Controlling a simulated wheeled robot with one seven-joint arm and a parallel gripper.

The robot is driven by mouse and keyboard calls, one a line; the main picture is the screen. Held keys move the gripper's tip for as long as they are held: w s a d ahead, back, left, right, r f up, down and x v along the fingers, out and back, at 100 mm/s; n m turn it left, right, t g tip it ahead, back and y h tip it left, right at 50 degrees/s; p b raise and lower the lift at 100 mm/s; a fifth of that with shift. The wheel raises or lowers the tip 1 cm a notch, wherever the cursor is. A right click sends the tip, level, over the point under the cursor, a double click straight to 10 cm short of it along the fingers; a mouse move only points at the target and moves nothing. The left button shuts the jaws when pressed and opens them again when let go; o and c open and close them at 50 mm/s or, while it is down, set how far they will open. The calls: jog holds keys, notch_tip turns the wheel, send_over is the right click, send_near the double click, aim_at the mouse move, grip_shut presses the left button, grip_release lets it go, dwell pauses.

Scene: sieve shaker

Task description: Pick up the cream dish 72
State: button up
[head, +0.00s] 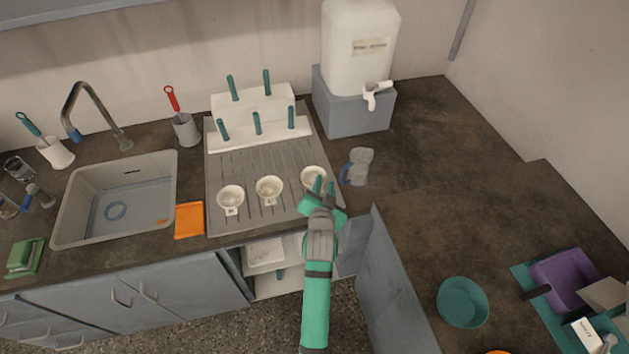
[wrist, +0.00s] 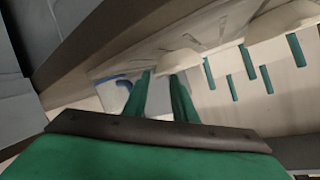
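Three small cream dishes stand in a row on the grey ribbed drainboard (head: 275,160): a left one (head: 231,198), a middle one (head: 269,188) and a right one (head: 313,176). The left and middle dishes have small tags at the front, too small to read. The right dish's front is partly hidden by my gripper (head: 324,183), so I cannot tell which is dish 72. My green fingers are parted at the right dish's front right edge. In the wrist view, the fingertips (wrist: 161,74) are apart, with the nearest dish (wrist: 180,61) just beyond them; contact is unclear.
A clear jug with a blue handle (head: 358,166) stands close to the right of my gripper. A white rack with teal pegs (head: 252,105) is behind the dishes. A large white water tank (head: 358,50) stands back right.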

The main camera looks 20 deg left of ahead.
jog(key=shift+x, duration=1.2)
grip_shut()
jog(key=shift+r, duration=0.7)
jog(key=s+a+r, duration=0.6)
jog(key=s+r, duration=0.5)
jog(key=s, duration=0.1)
jog(key=shift+s+a+r, duration=0.15)
jog(key=shift+s+r, duration=0.05)
jog(key=shift+r, duration=0.1)
